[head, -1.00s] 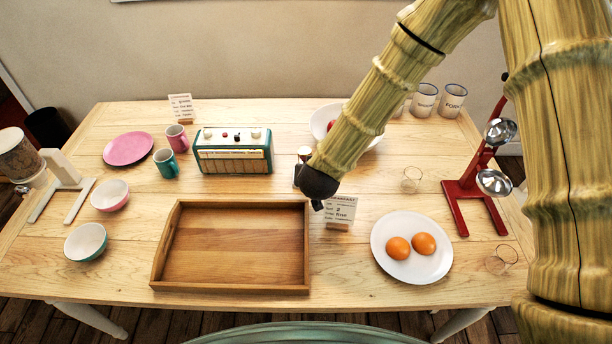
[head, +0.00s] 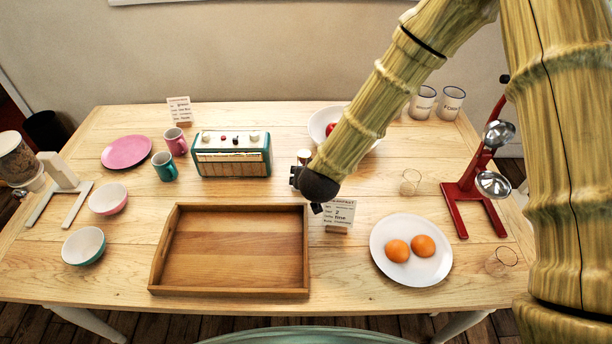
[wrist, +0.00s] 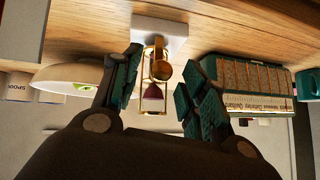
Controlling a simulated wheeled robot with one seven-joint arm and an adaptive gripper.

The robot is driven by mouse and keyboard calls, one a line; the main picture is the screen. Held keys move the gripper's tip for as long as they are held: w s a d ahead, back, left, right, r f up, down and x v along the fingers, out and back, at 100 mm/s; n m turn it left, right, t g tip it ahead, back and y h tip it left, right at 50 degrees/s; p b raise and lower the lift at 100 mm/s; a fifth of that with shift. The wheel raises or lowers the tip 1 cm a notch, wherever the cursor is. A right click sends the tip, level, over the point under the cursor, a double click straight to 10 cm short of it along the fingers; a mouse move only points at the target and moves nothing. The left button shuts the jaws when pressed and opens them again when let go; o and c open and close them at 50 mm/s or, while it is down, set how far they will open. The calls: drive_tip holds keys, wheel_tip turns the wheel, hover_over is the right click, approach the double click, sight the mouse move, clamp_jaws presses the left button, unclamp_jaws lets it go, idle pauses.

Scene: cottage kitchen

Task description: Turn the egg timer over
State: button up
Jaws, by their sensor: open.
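The egg timer (wrist: 154,92) is a small hourglass with gold-coloured posts and purple sand. In the wrist view, which looks upside down, it shows between the two fingers of my gripper (wrist: 168,78). The fingers are open on either side of it, with visible gaps; I see no grip on it. In the head view only the top of the timer (head: 304,156) shows behind the dark end of my gripper (head: 298,178); the rest is hidden. A white block (wrist: 160,28) shows by the timer's table end; I cannot tell whether they touch.
A teal radio (head: 232,165) stands just left of the timer. A white bowl (head: 318,124) is behind it, and a small card (head: 340,214) stands in front.

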drive_tip(key=v, duration=1.2)
idle(0.4)
